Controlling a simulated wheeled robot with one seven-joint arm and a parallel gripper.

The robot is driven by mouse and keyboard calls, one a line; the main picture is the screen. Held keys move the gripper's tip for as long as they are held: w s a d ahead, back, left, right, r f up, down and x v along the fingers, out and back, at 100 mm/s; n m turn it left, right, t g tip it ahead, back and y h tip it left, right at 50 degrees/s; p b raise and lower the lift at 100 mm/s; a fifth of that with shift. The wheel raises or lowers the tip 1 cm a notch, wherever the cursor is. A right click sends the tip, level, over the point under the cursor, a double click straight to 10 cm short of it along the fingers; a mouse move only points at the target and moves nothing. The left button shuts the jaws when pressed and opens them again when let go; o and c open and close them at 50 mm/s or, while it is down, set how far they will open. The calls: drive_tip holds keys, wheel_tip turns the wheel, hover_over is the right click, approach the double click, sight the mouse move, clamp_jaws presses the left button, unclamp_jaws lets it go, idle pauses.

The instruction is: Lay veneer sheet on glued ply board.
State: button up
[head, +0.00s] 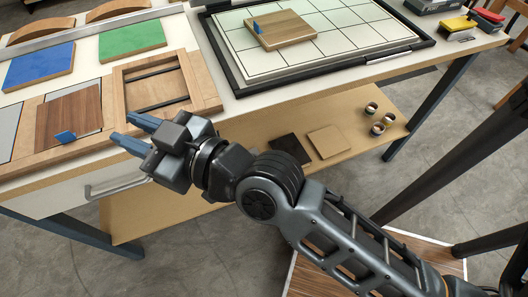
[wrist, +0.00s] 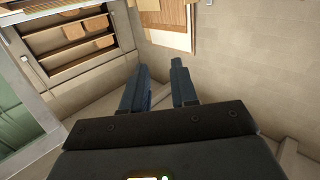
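A dark brown wood-grain sheet (head: 72,112) with a small blue tab (head: 65,137) at its front edge lies in a wooden tray at the left of the bench. Behind it lie a blue-topped board (head: 40,65) and a green-topped board (head: 132,38). A lighter wood-grain piece (head: 284,30) with a blue tab lies on the gridded mat. I cannot tell which board is the glued ply. My gripper (head: 136,131) is open and empty at the bench's front, right of the dark sheet and apart from it. Its spread fingers also show in the wrist view (wrist: 159,88).
An empty-looking wooden frame (head: 121,84) stands right of the dark sheet, behind my gripper. The black-rimmed gridded mat (head: 350,35) has free room. Clamps (head: 470,24) sit at the far right. A lower shelf (head: 240,145) holds flat pieces and small cups.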

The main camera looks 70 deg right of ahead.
drive_tip(key=s+d+f+g, duration=0.1)
drive_tip(key=s+f, duration=0.2)
drive_tip(key=s, duration=0.9)
drive_tip(key=s+d+f+g+y, duration=0.1)
drive_tip(key=s+f+g, duration=0.1)
drive_tip(key=s, duration=1.1)
drive_tip(key=shift+s+f+y, duration=0.3)
drive_tip(key=shift+f, duration=0.2)
drive_tip(key=shift+r, duration=0.1)
